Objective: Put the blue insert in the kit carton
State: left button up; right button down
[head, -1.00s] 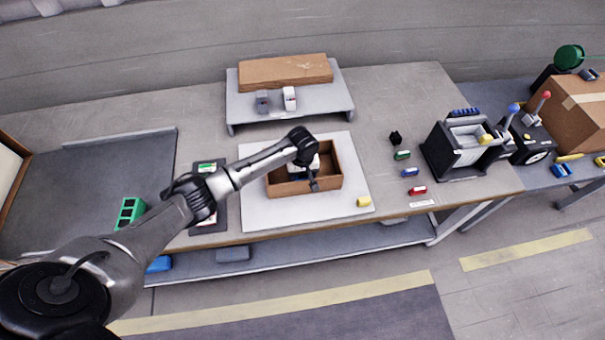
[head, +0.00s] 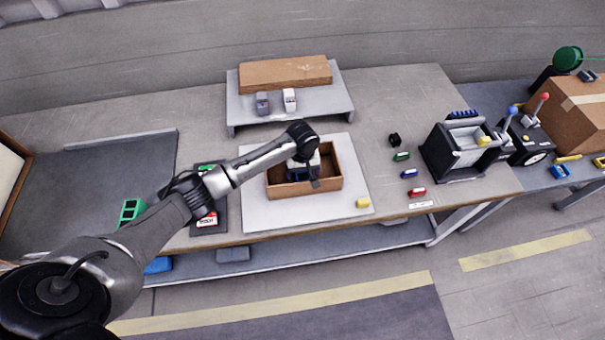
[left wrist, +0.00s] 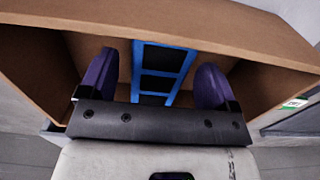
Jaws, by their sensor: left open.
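The kit carton (head: 333,183) is an open brown box on a pale mat on the bench; its walls (left wrist: 270,85) also show in the left wrist view. The blue insert (left wrist: 163,73), a blue frame with dark cells, is inside the carton in the left wrist view. My left gripper (head: 314,183) points down into the carton. In the left wrist view its two purple-blue fingers (left wrist: 155,85) stand wide apart on either side of the insert, with gaps visible. The gripper hides most of the insert in the head view. My right gripper is not in view.
A yellow block (head: 363,203) lies on the mat right of the carton. Green (head: 401,156), blue (head: 409,173) and red (head: 417,192) pieces lie farther right, before a black machine (head: 462,150). A grey riser (head: 290,110) with a flat brown box stands behind.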

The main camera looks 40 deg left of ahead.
aim_at(303, 173)
pick_arm(q)
notch_tip(303, 173, up, 8)
jog(key=shift+r+p, duration=0.1)
jog(key=shift+p, duration=0.65)
jog(key=shift+r, duration=0.4)
